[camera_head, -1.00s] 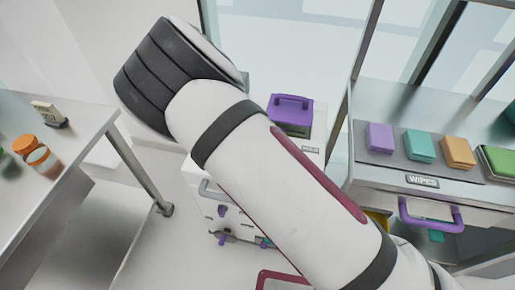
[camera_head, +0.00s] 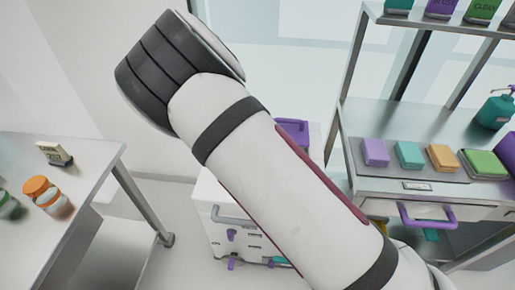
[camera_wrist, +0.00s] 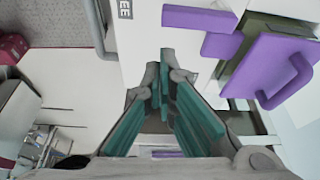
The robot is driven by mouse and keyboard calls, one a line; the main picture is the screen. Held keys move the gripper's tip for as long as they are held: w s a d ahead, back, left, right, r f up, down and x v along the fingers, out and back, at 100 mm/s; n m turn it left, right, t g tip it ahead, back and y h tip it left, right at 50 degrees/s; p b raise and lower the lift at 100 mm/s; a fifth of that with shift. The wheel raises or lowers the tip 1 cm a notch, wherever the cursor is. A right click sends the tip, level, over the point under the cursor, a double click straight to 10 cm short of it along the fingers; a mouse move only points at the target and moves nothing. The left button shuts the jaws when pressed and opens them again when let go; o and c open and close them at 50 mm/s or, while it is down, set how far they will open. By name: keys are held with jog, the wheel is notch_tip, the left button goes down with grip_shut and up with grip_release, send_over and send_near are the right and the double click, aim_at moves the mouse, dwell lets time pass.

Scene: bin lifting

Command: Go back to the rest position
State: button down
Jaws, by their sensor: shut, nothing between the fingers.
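My arm (camera_head: 275,175) crosses the middle of the head view, and its gripper end is out of that picture. My gripper (camera_wrist: 165,85) shows in the wrist view with teal finger pads; it is shut and empty. A white bin (camera_head: 222,205) with a purple handle on top (camera_head: 292,132) stands on the floor behind my arm, partly hidden by it. In the wrist view, a white surface with purple parts, including a purple handle (camera_wrist: 295,75), lies beyond my fingers to the upper right. I see no contact between it and my fingers.
A steel table with an orange-capped jar (camera_head: 42,190) and a small display (camera_head: 54,153) stands at left. At right is a steel shelf with purple, teal and orange pads (camera_head: 442,157), a purple drawer handle (camera_head: 428,217) and a teal bottle (camera_head: 496,110). Some floor shows between them.

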jog(key=s+d+r+n+y, duration=0.4)
jog(key=d+r, duration=0.3)
jog(key=r, duration=0.5)
jog(key=s+d+r+n+y, duration=0.1)
jog(key=s+d+r+n, duration=0.35)
jog(key=r, duration=0.65)
jog(key=s+d+r+n+t, duration=0.2)
jog(key=s+d+r+n, duration=0.2)
jog(key=s, duration=0.6)
jog(key=s+d+r+n+t+h, duration=0.1)
jog(key=s+d+r+n+t, duration=0.2)
jog(key=s+d, duration=0.4)
jog(key=s+r+n, duration=0.1)
jog(key=s+n, duration=0.1)
jog(key=s, duration=0.1)
jog(key=shift+s+r, duration=0.2)
jog(key=shift+s, duration=0.05)
jog(key=shift+d, duration=0.15)
